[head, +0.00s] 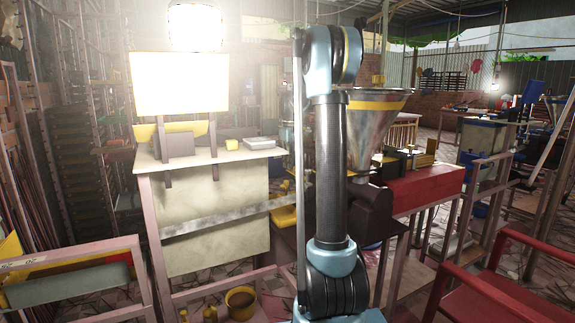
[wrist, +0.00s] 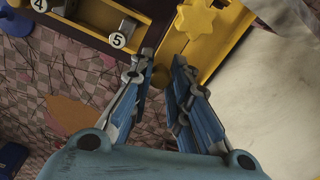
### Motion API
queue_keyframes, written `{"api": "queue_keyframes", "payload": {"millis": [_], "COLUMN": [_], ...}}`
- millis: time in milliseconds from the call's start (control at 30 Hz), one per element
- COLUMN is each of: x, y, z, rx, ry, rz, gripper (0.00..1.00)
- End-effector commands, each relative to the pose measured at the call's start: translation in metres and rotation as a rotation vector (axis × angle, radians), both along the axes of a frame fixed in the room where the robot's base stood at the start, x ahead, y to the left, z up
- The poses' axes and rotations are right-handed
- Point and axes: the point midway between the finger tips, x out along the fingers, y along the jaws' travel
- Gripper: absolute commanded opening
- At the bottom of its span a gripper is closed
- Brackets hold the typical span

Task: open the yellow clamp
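In the wrist view, a yellow part with a star-shaped knob (wrist: 200,18) lies at the top, beyond my fingertips. It looks like the yellow clamp, but its full shape is cut off by the frame. My gripper (wrist: 163,66) is partly open, with blue fingers pointing up toward the yellow part. The gap between the fingertips looks empty, and I cannot tell whether they touch the yellow part. In the head view my arm stands in the middle and my gripper does not show.
In the wrist view, a yellow tray with numbered levers (wrist: 117,40) is at upper left and a pale panel (wrist: 270,95) at right. In the head view, a metal funnel (head: 378,125) and red bench (head: 425,188) stand right of my arm, with a white-topped table (head: 222,152) at left.

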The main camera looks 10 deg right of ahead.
Motion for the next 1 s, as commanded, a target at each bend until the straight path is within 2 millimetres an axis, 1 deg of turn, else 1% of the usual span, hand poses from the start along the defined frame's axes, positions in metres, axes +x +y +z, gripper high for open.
{"api": "queue_keyframes", "payload": {"millis": [133, 233, 533, 800, 833, 867, 900, 933, 1000], "x": [-0.001, 0.003, 0.031, 0.032, 0.032, 0.032, 0.032, 0.032, 0.032], "y": [0.001, 0.002, 0.011, 0.012, 0.012, 0.012, 0.012, 0.012, 0.012], "z": [0.000, 0.000, 0.000, 0.000, 0.000, 0.000, 0.000, 0.000, 0.000], "rx": [0.001, 0.001, 0.001, 0.001, 0.001, 0.001, 0.001, 0.001, 0.001], "ry": [0.002, 0.002, 0.001, 0.001, 0.001, 0.001, 0.001, 0.001, 0.001], "rz": [0.001, 0.001, 0.003, 0.002, 0.002, 0.002, 0.002, 0.002, 0.002], "gripper": [0.00, 0.00, 0.00, 0.00, 0.18, 0.25, 0.34, 0.38, 0.38]}}
